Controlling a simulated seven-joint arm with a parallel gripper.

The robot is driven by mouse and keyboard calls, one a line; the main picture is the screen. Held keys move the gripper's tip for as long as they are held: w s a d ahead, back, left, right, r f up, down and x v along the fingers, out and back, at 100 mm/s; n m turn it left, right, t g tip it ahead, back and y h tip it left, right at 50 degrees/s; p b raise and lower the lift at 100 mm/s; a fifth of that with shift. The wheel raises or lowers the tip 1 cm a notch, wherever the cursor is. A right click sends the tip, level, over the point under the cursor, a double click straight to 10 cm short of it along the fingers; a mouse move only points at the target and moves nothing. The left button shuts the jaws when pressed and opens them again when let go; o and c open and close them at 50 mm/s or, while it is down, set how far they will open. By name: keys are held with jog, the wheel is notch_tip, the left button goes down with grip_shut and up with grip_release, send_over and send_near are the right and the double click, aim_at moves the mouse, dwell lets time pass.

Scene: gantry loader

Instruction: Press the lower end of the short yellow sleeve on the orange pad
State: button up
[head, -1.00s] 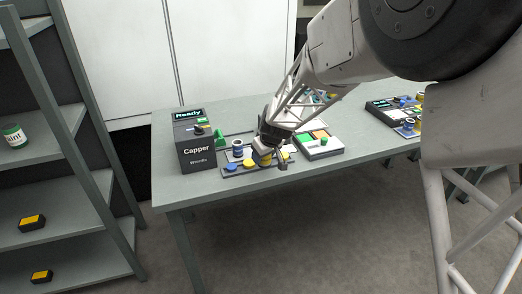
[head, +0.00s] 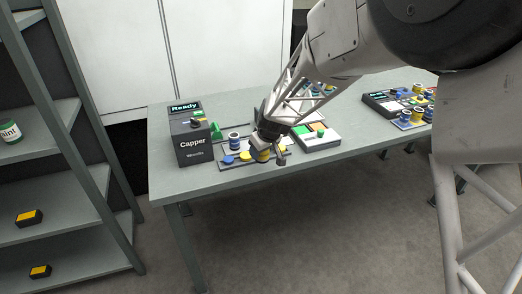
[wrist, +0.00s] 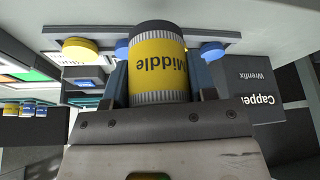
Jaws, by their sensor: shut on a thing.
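In the head view the yellow sleeve (head: 260,156) shows just under the fingers, over the right part of a dark tray. I cannot tell whether it is clear of the tray. The orange pad (head: 302,130) lies beside a green one on a low grey box, behind and to the right of my gripper. My arm hides part of that area.
The Capper box (head: 194,149) stands left of the tray (wrist: 120,37), its screen reading "Ready". A green knob (head: 320,133) stands up from the grey box. More coloured sleeves stand far right.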

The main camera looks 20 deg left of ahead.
jog(key=shift+w, duration=0.1)
jog(key=w+d+r+m, duration=0.1)
jog(key=w+d+m, duration=0.1)
jog(key=w, duration=0.7)
jog(key=w+d+r+m, duration=0.1)
jog(key=w+d+r, duration=0.1)
jog(key=w, duration=0.6)
jog(key=r+m+t+h, duration=0.1)
jog(key=m+t, duration=0.1)
jog(key=m, duration=0.1)
send_over(316, 124)
jog(key=shift+s+d+r, duration=0.15)
jog(key=shift+s+d, duration=0.2)
jog(key=shift+s, duration=0.05)
jog(key=shift+f, duration=0.3)
jog(key=shift+f, duration=3.3)
jog(key=shift+s+f+h, duration=0.1)
jog(key=shift+f+h, duration=0.1)
jog(key=shift+h, duration=0.1)
jog(key=shift+r, duration=3.1)
